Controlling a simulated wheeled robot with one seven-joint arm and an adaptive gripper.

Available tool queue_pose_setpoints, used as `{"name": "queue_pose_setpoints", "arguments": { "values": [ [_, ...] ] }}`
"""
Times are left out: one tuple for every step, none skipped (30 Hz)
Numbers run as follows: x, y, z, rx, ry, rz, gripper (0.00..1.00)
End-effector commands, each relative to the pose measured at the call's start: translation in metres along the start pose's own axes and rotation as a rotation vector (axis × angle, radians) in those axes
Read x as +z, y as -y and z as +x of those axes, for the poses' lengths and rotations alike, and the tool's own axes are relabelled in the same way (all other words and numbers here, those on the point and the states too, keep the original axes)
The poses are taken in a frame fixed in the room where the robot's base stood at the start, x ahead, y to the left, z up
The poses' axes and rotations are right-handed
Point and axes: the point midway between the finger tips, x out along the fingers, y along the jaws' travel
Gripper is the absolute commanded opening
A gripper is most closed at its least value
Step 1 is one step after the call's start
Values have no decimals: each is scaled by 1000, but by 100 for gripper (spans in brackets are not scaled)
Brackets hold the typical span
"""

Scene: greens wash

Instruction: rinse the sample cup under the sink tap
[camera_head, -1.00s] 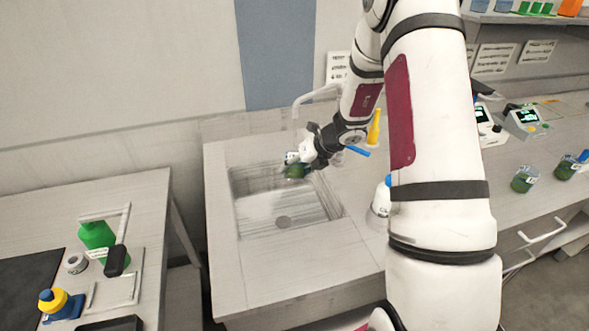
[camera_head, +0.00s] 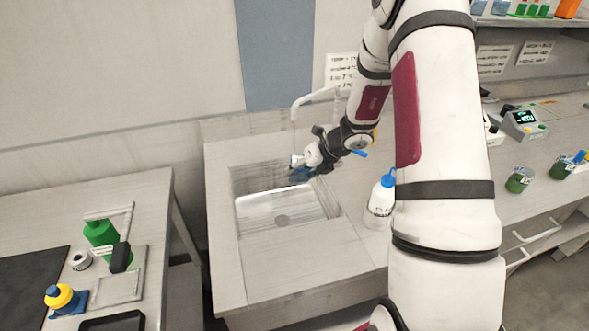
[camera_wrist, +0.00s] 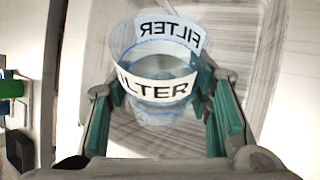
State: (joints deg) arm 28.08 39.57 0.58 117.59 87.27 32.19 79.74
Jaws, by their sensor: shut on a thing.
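The sample cup (camera_wrist: 165,92) is clear with a "FILTER" label band. My gripper (camera_wrist: 155,85) is shut on it, with green-padded fingers on either side. What shows in the cup looks clear to pale blue. In the head view my gripper (camera_head: 318,158) holds the cup (camera_head: 299,173) over the back right of the sink (camera_head: 262,210). I cannot make out a water stream.
A white wash bottle with a blue cap (camera_head: 380,203) stands right of the sink. Beakers with green contents (camera_head: 519,180) and a meter (camera_head: 522,123) are on the right counter. A green bottle (camera_head: 101,234) stands on the left table. The counter in front of the sink is clear.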

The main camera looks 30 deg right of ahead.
Motion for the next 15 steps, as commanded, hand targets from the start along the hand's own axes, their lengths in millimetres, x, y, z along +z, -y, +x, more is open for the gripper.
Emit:
{"name": "queue_pose_setpoints", "arguments": {
  "values": [
    [-4,-1,-6,0,0,2,17],
    [-6,-1,-8,0,0,1,17],
    [-8,-1,-10,0,0,0,17],
    [-10,-1,-12,0,0,1,17],
    [-11,-1,-14,0,0,1,17],
    [-13,-1,-17,0,0,1,17],
    [-15,-1,-19,0,1,1,17],
    [-17,-1,-20,0,0,1,17],
    [-19,-1,-23,0,0,2,17],
    [-21,-1,-25,0,0,2,17],
    [-23,-1,-27,0,0,1,17],
    [-25,-2,-29,1,0,0,17],
    [-26,-2,-31,1,0,0,17],
    [-28,-2,-33,1,0,0,17],
    [-30,-2,-36,0,0,1,17]
  ]
}}
